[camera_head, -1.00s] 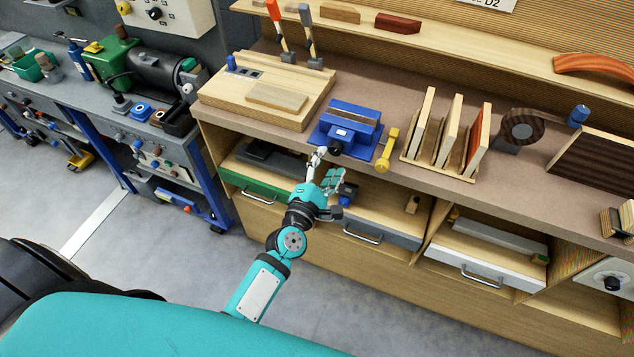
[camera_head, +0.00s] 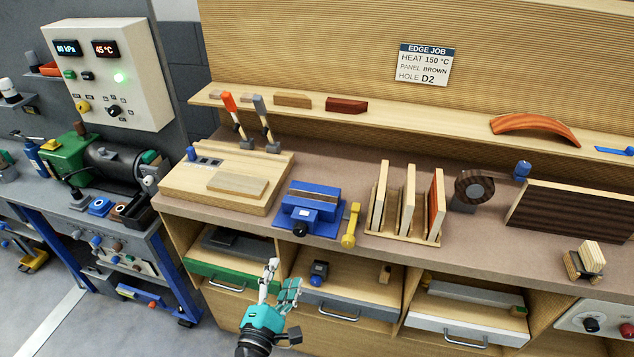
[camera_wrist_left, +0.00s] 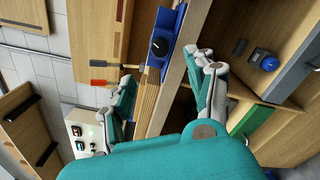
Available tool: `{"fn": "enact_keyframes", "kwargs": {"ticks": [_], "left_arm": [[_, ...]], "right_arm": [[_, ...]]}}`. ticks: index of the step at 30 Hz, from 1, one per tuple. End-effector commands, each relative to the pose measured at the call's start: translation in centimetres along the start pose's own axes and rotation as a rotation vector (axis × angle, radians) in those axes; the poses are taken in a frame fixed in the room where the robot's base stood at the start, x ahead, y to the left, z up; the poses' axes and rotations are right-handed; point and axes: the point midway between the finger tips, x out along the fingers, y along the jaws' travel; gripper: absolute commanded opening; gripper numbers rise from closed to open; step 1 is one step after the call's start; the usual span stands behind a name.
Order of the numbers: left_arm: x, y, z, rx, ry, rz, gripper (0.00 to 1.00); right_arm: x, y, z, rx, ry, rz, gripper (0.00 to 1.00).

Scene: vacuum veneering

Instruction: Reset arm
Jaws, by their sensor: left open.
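My left gripper (camera_head: 278,283) is in the head view at the bottom middle, in front of the workbench and its drawers. It is open, with nothing between its fingers. In the left wrist view its two fingers (camera_wrist_left: 165,100) stand wide apart, with the bench edge and the blue vise (camera_wrist_left: 165,45) beyond them. In the head view the blue vise (camera_head: 311,209) sits on the bench above and behind the gripper. My right gripper is in neither view.
The bench holds a wooden board fixture (camera_head: 180,185), a yellow tool (camera_head: 351,226), a panel rack (camera_head: 430,240) and a dark panel (camera_head: 575,208). Below are a green drawer (camera_head: 217,277), a grey drawer (camera_head: 345,308) and a white drawer (camera_head: 465,328). A control box (camera_head: 118,75) hangs at left.

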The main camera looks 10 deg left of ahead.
Motion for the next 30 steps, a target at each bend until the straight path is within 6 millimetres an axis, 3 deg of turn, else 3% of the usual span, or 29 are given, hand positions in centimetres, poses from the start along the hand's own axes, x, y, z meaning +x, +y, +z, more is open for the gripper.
{"fn": "enact_keyframes", "kwargs": {"ticks": [4,7,11,14,17,21,25,30], "left_arm": [[0.0,-0.8,-0.3,0.026,0.003,-0.017,0.57],[-0.3,-3.9,-1.6,0.136,0.011,-0.087,0.57],[-2.0,-11.3,-5.1,0.414,0.008,-0.267,0.57],[-4.7,-17.7,-8.4,0.669,-0.031,-0.442,0.57],[-8.4,-23.4,-12.0,0.907,-0.100,-0.619,0.57],[-15.3,-30.1,-17.0,1.213,-0.253,-0.872,0.57],[-22.9,-34.6,-21.5,1.458,-0.458,-1.100,0.57],[-32.2,-37.4,-26.0,1.677,-0.760,-1.332,0.57]], "right_arm": [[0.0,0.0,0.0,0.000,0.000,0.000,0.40],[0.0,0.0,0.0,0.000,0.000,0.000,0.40],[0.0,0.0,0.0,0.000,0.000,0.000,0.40],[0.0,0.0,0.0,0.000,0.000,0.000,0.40],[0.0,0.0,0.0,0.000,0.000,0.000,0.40],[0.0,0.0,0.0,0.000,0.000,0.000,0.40],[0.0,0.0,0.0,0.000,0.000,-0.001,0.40],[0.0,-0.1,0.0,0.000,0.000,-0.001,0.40]]}}
